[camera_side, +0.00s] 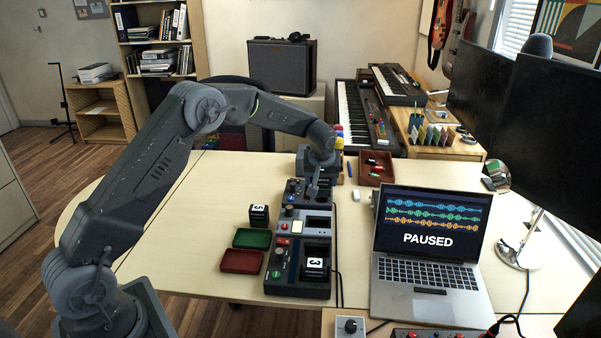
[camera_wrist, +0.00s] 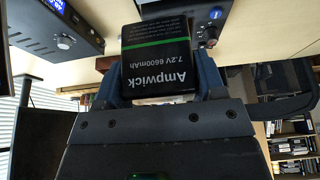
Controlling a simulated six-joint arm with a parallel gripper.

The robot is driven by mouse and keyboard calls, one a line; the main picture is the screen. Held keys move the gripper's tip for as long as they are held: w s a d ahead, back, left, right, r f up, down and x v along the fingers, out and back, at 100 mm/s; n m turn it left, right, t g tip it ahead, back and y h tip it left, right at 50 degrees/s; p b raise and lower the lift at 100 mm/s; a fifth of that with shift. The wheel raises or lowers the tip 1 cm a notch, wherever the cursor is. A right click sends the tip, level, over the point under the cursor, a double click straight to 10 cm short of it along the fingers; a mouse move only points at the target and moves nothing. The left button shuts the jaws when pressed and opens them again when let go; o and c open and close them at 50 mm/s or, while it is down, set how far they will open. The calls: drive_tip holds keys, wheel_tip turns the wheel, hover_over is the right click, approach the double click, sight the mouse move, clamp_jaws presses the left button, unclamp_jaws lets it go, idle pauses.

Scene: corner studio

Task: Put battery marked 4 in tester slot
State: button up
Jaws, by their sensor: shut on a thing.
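In the wrist view my gripper (camera_wrist: 158,80) is shut on a black battery (camera_wrist: 156,62) with a green stripe and the words Ampwick 7.2V 6600mAh. No number shows on the face in view. In the side view my gripper (camera_side: 318,180) is low over the rearmost of a row of dark bench units; the held battery cannot be made out there. The middle unit (camera_side: 285,226) has an open slot (camera_side: 317,224). The front unit (camera_side: 281,275) holds a battery marked 3 (camera_side: 314,264). I cannot tell which unit is the tester.
A battery marked 5 (camera_side: 259,213) stands left of the units, near a green tray (camera_side: 252,239) and a red tray (camera_side: 241,262). An open laptop (camera_side: 430,275) is to the right. A brown-red box (camera_side: 376,178) with small items is behind. The left tabletop is clear.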

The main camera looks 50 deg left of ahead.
drive_tip(key=shift+a+f, duration=0.2)
drive_tip(key=shift+f, duration=6.1)
drive_tip(key=shift+f, duration=0.35)
drive_tip(key=shift+r, duration=0.35)
drive_tip(key=shift+r, duration=0.45)
drive_tip(key=shift+f, duration=0.5)
drive_tip(key=shift+r, duration=0.45)
drive_tip(key=shift+f, duration=0.75)
drive_tip(key=o, duration=0.8)
